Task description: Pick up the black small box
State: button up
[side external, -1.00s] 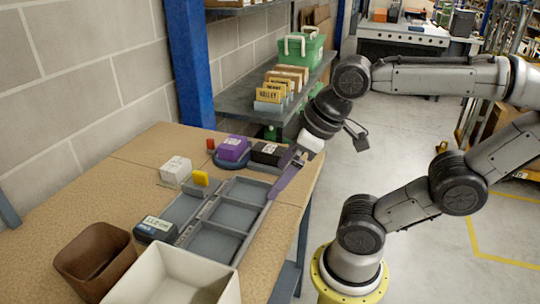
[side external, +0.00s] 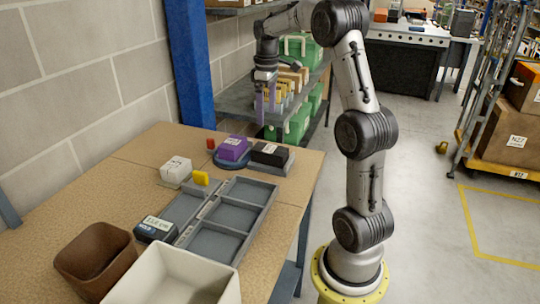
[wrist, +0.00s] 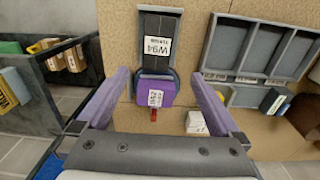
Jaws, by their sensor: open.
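The black small box (side external: 269,153) with a white label lies on a grey flat holder (side external: 284,167) at the far right of the table. In the wrist view the black box (wrist: 157,47) is upper centre, beyond the purple box. The purple box (side external: 233,148) sits beside it on a round blue dish (side external: 231,163); in the wrist view the purple box (wrist: 147,87) lies between my fingers in the picture. My gripper (side external: 265,108) is open and empty, fingers down, above and behind the boxes. Its two purple fingers frame the wrist view (wrist: 158,73).
A grey compartment tray (side external: 244,208), a white box (side external: 176,168), a yellow block (side external: 201,178), a red block (side external: 210,143) and a dark blue box (side external: 155,228) share the table. Brown (side external: 98,262) and cream (side external: 175,278) bins stand in front. A shelf (side external: 238,101) is behind.

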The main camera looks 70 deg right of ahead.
aim_at(270, 148)
jog(key=f, duration=1.4)
jog(key=shift+s+d+f, duration=0.2)
jog(key=shift+s+d, duration=0.15)
jog(key=c, duration=1.4)
